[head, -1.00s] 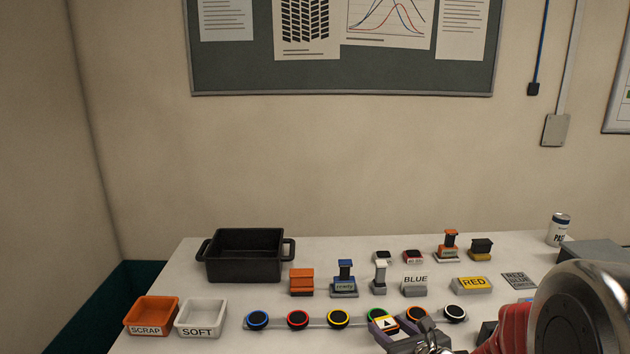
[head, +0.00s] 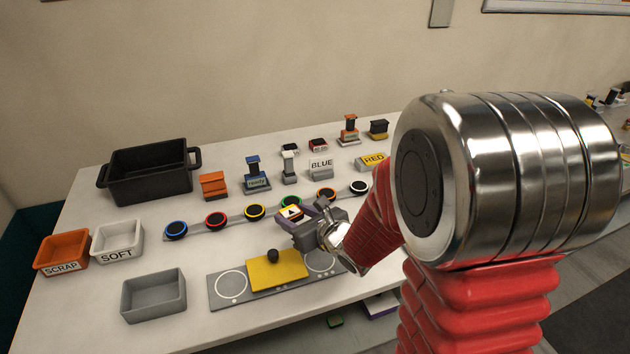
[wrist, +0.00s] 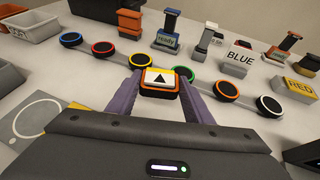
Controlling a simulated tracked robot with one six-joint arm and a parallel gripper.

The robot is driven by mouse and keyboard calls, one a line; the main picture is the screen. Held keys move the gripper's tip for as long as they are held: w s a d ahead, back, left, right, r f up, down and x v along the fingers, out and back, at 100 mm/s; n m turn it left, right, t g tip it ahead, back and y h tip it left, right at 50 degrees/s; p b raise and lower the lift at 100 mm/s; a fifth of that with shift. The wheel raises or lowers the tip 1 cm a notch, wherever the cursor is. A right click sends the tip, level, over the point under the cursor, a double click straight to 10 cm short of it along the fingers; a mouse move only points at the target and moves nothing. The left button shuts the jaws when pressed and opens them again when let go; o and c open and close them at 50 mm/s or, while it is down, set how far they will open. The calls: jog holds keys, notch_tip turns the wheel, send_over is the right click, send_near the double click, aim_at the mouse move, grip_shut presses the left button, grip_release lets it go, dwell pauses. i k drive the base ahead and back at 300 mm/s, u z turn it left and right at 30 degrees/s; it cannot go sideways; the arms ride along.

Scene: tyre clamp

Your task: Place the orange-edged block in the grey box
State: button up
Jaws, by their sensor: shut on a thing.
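The orange-edged block (head: 289,213) has a white top with a black triangle, and yellow also shows on its edge. My gripper (head: 292,217) is shut on this block. In the wrist view the block (wrist: 159,80) sits between the purple fingers (wrist: 160,88), in front of the row of coloured-ring discs. I cannot tell how far it is above the table. The grey box (head: 153,297) stands empty at the front left of the table, to the left of and nearer than my gripper.
A grey plate (head: 222,284) with a yellow block (head: 277,272) and black knob lies between gripper and box. The white SOFT tray (head: 117,241) and orange SCRAP tray (head: 62,253) stand behind the box. Coloured-ring discs (head: 255,212) line up behind the plate.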

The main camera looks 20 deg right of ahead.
aim_at(158, 298)
jog(key=u, duration=0.6)
jog(key=k, duration=1.3)
jog(key=u, duration=0.45)
jog(key=i, duration=1.9)
jog(key=u, duration=0.05)
